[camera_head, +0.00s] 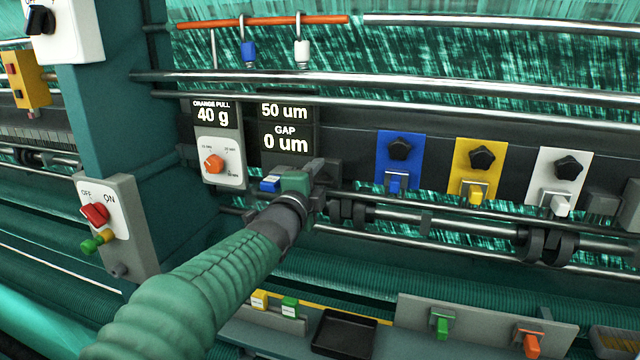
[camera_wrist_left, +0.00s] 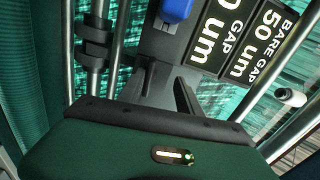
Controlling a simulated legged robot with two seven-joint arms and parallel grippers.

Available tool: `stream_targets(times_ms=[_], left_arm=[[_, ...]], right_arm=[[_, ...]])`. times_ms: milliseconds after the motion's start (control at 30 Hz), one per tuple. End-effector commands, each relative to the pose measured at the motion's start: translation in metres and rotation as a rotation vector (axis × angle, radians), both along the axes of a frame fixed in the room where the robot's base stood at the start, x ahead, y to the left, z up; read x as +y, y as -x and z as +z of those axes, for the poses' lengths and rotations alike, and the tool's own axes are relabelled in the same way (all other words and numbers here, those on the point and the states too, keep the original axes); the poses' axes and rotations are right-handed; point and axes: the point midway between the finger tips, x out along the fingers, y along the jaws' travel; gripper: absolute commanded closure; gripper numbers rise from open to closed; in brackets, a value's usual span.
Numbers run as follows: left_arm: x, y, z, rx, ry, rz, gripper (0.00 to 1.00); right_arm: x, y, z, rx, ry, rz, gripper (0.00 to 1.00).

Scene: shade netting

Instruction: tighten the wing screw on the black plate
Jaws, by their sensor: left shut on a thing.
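My left gripper (camera_head: 316,172) reaches in to the dark bar, just right of the gap display. In the left wrist view its two fingers (camera_wrist_left: 162,80) stand against a dark grey surface. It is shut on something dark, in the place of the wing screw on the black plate. The screw itself is hidden by the fingers. A dark block (camera_head: 329,173), which looks like part of the black plate, shows beside the fingertips. A blue piece (camera_head: 270,184) lies just left of the gripper and also shows in the left wrist view (camera_wrist_left: 176,9). My right gripper is out of view.
The display (camera_head: 286,139) reads GAP 0 um. A panel with an orange knob (camera_head: 214,163) is left of it. Blue (camera_head: 384,147), yellow (camera_head: 463,160) and white (camera_head: 545,180) plates with black knobs stand to the right. Steel rods (camera_head: 420,87) cross above and below.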

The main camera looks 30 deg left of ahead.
Motion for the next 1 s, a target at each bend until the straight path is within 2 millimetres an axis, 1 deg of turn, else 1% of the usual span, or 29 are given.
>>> stream_targets(times_ms=[33, 300, 367, 567, 800, 1000], left_arm=[[0.001, 0.0, 0.004, -0.009, -0.001, 0.001, 0.68], [0.0, 0.001, 0.002, -0.007, -0.001, 0.0, 0.68], [-0.001, 0.005, 0.001, -0.007, -0.001, 0.0, 0.68], [-0.006, 0.025, -0.001, -0.006, 0.0, -0.001, 0.68], [-0.012, 0.045, -0.002, -0.001, 0.001, -0.002, 0.68], [-0.013, 0.047, -0.002, 0.004, 0.001, -0.002, 0.68]], right_arm=[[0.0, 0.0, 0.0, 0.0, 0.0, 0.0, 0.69], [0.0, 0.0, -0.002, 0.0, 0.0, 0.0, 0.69], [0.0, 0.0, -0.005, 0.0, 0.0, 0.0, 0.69], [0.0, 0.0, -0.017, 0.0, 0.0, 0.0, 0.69], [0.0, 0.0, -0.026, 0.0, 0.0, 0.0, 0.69], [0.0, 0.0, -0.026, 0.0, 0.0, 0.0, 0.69]])
